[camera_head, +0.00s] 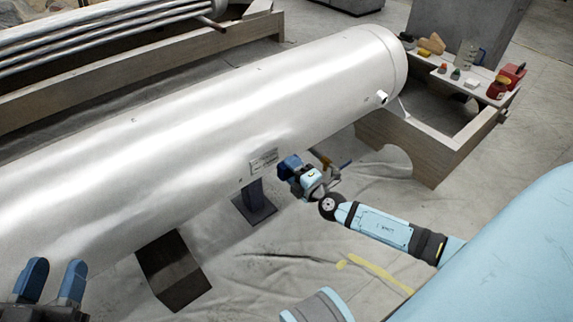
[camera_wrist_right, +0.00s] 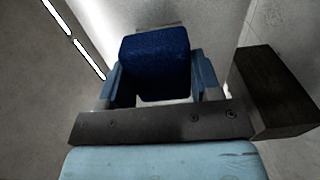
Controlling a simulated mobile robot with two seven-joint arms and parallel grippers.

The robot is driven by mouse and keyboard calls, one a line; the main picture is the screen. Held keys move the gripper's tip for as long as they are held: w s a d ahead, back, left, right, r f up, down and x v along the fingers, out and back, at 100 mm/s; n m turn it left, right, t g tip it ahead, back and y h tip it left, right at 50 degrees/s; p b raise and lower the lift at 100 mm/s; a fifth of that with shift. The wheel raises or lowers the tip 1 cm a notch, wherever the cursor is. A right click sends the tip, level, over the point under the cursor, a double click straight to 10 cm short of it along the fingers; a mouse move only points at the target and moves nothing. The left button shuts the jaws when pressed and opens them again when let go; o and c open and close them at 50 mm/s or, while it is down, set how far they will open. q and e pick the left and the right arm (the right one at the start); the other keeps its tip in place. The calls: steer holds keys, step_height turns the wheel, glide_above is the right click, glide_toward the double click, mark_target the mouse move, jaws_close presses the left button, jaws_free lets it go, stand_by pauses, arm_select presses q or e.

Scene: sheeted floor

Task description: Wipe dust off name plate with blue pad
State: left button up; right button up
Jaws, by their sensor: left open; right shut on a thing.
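The name plate (camera_head: 264,161) is a small rectangle on the lower side of the big silver cylinder (camera_head: 200,110) in the head view. My right gripper (camera_head: 289,166) is close to the right of the plate. It is shut on the blue pad (camera_wrist_right: 154,62), which shows dark blue between the two fingers in the right wrist view. A strip that looks like the plate's edge (camera_wrist_right: 158,28) shows just beyond the pad; whether the pad touches it I cannot tell. My left gripper (camera_head: 50,283) is open and empty at the bottom left of the head view. Dust on the plate is too small to make out.
Dark support blocks (camera_head: 172,272) stand under the cylinder. A wooden frame (camera_head: 440,145) with a shelf of small items, including a red container (camera_head: 498,87), stands at the upper right. The sheeted floor below is mostly clear, with a yellow strip (camera_head: 378,272).

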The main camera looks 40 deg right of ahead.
steer(key=shift+s, duration=0.7)
steer(key=shift+s+d, duration=0.15)
steer(key=shift+s, duration=1.35)
